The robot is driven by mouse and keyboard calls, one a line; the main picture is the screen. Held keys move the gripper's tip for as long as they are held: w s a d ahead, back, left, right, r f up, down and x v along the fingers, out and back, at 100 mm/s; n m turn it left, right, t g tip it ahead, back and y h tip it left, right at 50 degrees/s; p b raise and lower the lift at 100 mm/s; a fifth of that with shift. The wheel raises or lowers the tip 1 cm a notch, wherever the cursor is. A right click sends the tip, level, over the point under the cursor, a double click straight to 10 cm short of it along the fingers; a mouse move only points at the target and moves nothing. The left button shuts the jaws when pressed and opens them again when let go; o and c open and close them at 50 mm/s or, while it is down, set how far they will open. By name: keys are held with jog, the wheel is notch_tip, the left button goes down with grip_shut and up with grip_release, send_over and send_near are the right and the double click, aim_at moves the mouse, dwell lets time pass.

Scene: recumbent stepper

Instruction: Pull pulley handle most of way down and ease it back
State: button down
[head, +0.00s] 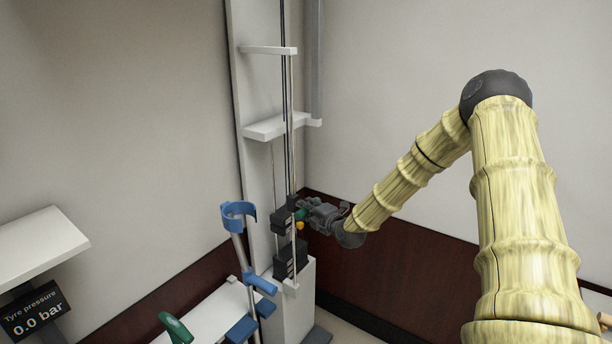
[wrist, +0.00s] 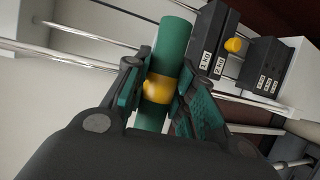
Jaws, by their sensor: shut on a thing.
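The pulley handle (wrist: 173,42) is a green bar with a yellow band around its middle. In the wrist view my gripper (wrist: 160,78) has its two fingers on either side of the bar at the yellow band, closed on it. In the head view my gripper (head: 306,214) is low beside the white pulley column (head: 257,170), and only a small bit of green shows at it. Black weight blocks (wrist: 213,42) marked 1 kg and 2 kg sit apart from a lower group of blocks (wrist: 262,66), with a gap between. A yellow knob (wrist: 236,44) shows by them.
White shelf brackets (head: 278,126) stick out from the column above my gripper. A blue crutch (head: 238,216) stands just left of the column, near a white bench (head: 205,314). A sign (head: 36,311) reads "Tyre pressure 0.0 bar". Walls stand close behind.

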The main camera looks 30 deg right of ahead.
jog(key=shift+s+f, duration=0.15)
jog(key=shift+f, duration=0.15)
notch_tip(320, 180, down, 7)
jog(key=b, duration=0.5)
dwell(0.4)
jog(key=shift+r+p, duration=1.05)
jog(key=shift+r, duration=1.5)
jog(key=shift+r+p, duration=0.8)
jog(key=shift+r, duration=0.65)
jog(key=shift+r+p, duration=0.8)
jog(key=shift+r, duration=1.2)
